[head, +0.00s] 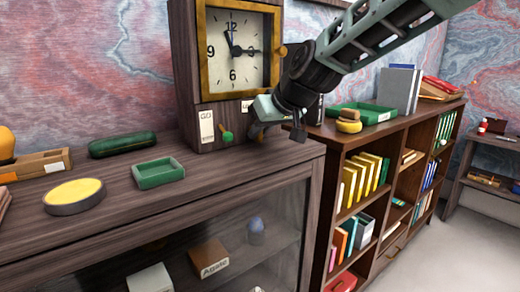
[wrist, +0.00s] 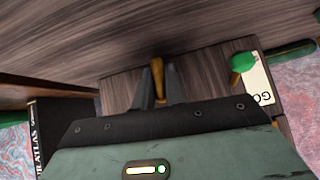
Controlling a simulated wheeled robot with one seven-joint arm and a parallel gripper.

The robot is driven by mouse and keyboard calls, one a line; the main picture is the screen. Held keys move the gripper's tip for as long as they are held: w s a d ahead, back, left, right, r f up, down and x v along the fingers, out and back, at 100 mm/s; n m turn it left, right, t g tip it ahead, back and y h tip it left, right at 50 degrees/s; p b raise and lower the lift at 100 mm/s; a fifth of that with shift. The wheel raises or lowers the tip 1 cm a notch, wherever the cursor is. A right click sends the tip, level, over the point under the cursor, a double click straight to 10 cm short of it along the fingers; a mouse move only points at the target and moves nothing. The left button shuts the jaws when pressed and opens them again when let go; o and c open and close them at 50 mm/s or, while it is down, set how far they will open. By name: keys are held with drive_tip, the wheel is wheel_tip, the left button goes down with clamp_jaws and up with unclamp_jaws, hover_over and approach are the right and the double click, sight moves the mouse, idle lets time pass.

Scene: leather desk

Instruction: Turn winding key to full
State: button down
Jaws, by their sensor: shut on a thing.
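The clock (head: 192,70) stands upright on the dark wooden cabinet, with a brass-framed face (head: 232,50). On its lower front are a green knob (head: 226,135) and a white label reading GO (head: 206,127); the green knob also shows in the wrist view (wrist: 242,62). My gripper (head: 257,131) is at the clock's lower right front. In the wrist view my gripper (wrist: 159,88) is shut on a brass-coloured key (wrist: 158,68), one finger on each side. The key is hidden in the head view. How far it is turned cannot be told.
A green tray (head: 158,173), a yellow-topped round tin (head: 74,196) and a green case (head: 122,144) lie on the cabinet left of the clock. A bookcase (head: 335,132) stands to the right. A dark atlas (wrist: 60,118) is close beside my gripper in the wrist view.

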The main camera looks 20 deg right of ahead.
drive_tip(key=shift+w+d+f+y+b, duration=0.1)
drive_tip(key=shift+f+y+b, duration=0.25)
drive_tip(key=shift+b, duration=0.85)
drive_tip(key=y+b, duration=0.1)
drive_tip(key=b, duration=0.2)
drive_tip(key=shift+m+g+b, duration=0.3)
drive_tip(key=shift+m+b, duration=0.05)
drive_tip(key=shift+m, duration=0.05)
drive_tip(key=m+y+b, duration=0.1)
drive_tip(key=y+b, duration=0.1)
drive_tip(key=b, duration=0.2)
drive_tip(key=shift+d+b, duration=0.1)
drive_tip(key=shift+b, duration=0.25)
drive_tip(key=m+y+b, duration=0.1)
drive_tip(key=b, duration=0.1)
drive_tip(key=m+y+b, duration=0.1)
drive_tip(key=y+b, duration=0.1)
drive_tip(key=shift+r+g+y+b, duration=0.15)
drive_tip(key=shift+g+y+b, duration=0.1)
drive_tip(key=shift+g+b, duration=0.05)
drive_tip(key=shift+r, duration=0.1)
drive_tip(key=c, duration=1.7)
unclamp_jaws()
drive_tip(key=shift+d, duration=0.1)
